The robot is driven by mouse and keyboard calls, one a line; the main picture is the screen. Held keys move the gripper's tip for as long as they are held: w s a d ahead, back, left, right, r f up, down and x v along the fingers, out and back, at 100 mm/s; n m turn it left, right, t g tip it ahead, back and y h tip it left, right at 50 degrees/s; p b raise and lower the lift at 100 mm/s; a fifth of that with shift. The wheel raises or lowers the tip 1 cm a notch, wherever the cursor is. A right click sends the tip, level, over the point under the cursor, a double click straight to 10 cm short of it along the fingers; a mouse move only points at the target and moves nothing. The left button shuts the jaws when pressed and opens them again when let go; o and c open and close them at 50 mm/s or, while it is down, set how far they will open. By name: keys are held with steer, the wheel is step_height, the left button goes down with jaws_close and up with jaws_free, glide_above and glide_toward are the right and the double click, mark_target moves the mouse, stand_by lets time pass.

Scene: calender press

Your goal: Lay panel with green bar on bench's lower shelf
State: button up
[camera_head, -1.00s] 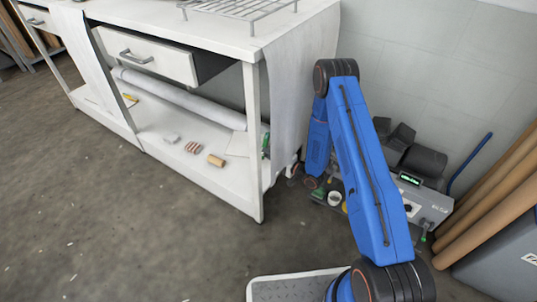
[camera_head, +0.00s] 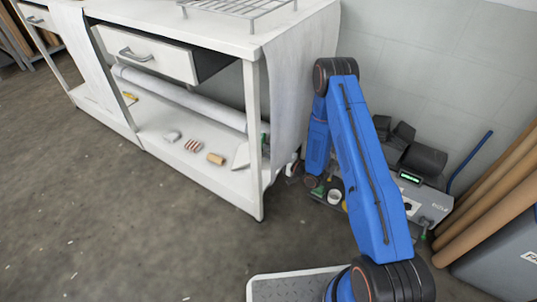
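The white bench (camera_head: 205,187) stands at left with its lower shelf near the floor. A pale flat panel (camera_head: 242,156) shows at the right end of that shelf, just left of the front leg. A small green part (camera_head: 264,138), seemingly its green bar, shows by the leg. The leg hides part of the panel, so I cannot tell whether it lies fully flat. My blue arm reaches down beside the bench's right end. My gripper's fingers are hidden behind the hanging cloth and leg, so its grip cannot be seen.
On the shelf lie a tan roll (camera_head: 216,159), a striped bundle (camera_head: 193,146), a pale block (camera_head: 171,136) and a long white roll (camera_head: 180,97). A white cloth (camera_head: 291,95) hangs over the bench end. A grey machine (camera_head: 428,201) and brown tubes (camera_head: 490,205) stand right.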

steer(key=v, duration=1.2)
steer(key=shift+r, duration=0.35)
